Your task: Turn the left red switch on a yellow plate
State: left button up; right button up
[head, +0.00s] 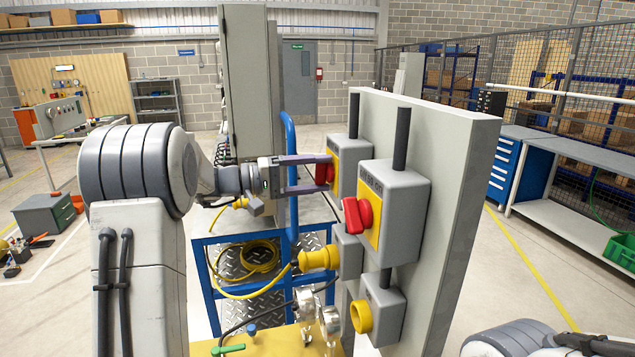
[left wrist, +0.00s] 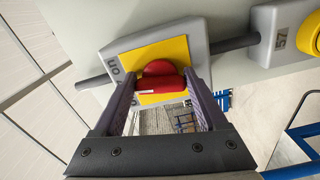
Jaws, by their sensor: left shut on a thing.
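The left red switch (head: 322,171) sits on a yellow plate (head: 334,167) on the front of a grey box (head: 353,160), fixed to an upright grey panel (head: 460,200). My left gripper (head: 328,174) reaches in from the left, its two fingers on either side of the switch's red handle, shut on it. The left wrist view shows the red handle (left wrist: 161,84) between the fingers (left wrist: 160,95), with the yellow plate behind it and partly covered lettering beside it. A second red switch (head: 357,215) on its own yellow plate (head: 376,212) is nearer, to the right. My right gripper is out of view.
Below the switches, yellow plugs (head: 318,259) and a yellow socket ring (head: 361,316) stick out from grey boxes. A blue trolley (head: 213,285) with a coiled yellow cable (head: 262,258) stands under my left arm. A tall grey cabinet (head: 250,90) stands behind.

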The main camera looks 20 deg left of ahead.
pick_arm(q)
jog(key=n, duration=0.5)
jog(key=shift+r+n, duration=0.15)
jog(key=shift+n, duration=0.25)
jog(key=n+p, duration=0.1)
jog(key=n, duration=0.2)
jog(key=shift+a+r+n+p, duration=0.1)
jog(key=shift+n+p, duration=0.2)
jog(key=shift+n, duration=0.1)
jog(key=shift+n+p, duration=0.35)
jog(key=shift+n, duration=0.45)
jog(key=o, duration=1.3)
